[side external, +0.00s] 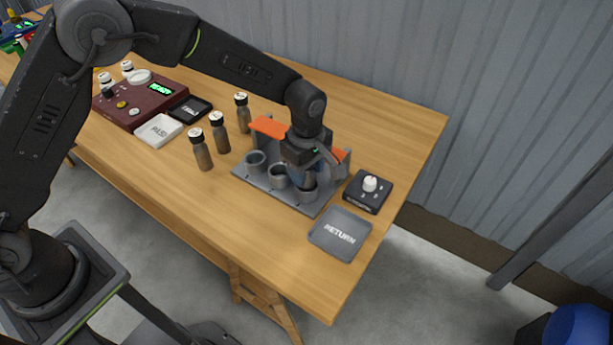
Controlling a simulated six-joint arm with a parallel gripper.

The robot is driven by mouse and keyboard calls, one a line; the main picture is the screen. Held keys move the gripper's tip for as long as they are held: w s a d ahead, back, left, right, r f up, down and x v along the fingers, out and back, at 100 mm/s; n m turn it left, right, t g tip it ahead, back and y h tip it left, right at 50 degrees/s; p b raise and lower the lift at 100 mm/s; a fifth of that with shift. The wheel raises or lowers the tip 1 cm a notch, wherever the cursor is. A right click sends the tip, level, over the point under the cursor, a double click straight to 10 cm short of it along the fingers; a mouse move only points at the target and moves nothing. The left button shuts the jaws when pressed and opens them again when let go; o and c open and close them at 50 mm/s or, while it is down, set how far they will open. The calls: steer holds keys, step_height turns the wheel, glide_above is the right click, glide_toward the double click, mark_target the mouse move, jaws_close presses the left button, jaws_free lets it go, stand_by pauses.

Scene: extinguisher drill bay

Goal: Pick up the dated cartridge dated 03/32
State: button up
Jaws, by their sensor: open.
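Several dark cartridges with white caps stand upright on the wooden table. The front one (202,150), the middle one (219,133) and the back one (242,113) are left of the grey rack. Marks show on the caps, but they are too small to read, so I cannot tell which is dated 03/32. My gripper (306,181) is open over the right end of the grey rack (250,180), at its right cup. The wrist and fingers hide part of that cup and whatever may be between the fingers.
The rack has an orange-topped back and round cups (256,160). A grey RETURN tray (341,233) and a black knob box (368,191) are at right. A white PASS tray (159,131), black tray (190,110) and maroon READY device (140,100) are at left.

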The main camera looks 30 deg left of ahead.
steer(key=shift+c, duration=0.3)
steer(key=c, duration=0.7)
